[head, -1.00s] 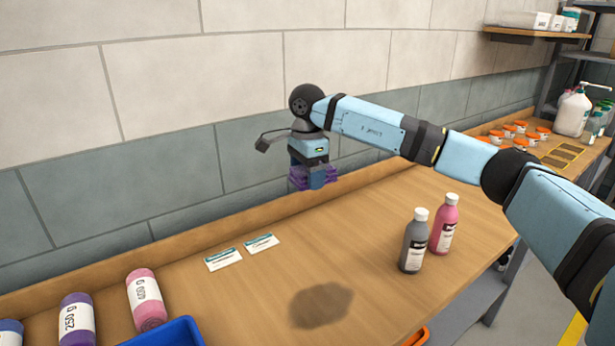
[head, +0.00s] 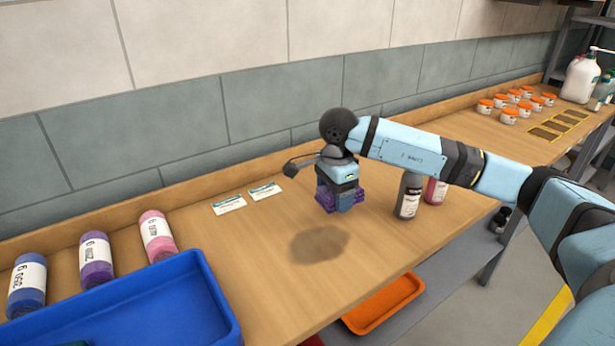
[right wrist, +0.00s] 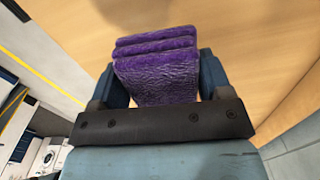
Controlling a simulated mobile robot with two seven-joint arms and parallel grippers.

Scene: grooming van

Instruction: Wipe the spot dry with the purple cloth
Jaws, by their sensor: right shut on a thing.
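The spot is a dark damp-looking patch (head: 319,244) on the wooden bench top. My right gripper (head: 342,204) is above the bench, behind and slightly right of the spot. It is shut on the folded purple cloth (head: 328,196). In the right wrist view the cloth (right wrist: 156,65) shows as several folded layers between the two fingers. I cannot tell if the cloth touches the bench. Part of the spot shows at the top of the right wrist view (right wrist: 180,10). My left gripper is not in view.
A grey bottle (head: 409,196) and a pink bottle (head: 435,191) stand right of the gripper. Two white cards (head: 229,205) lie near the wall. An orange tray (head: 383,303) sits below the bench's front edge.

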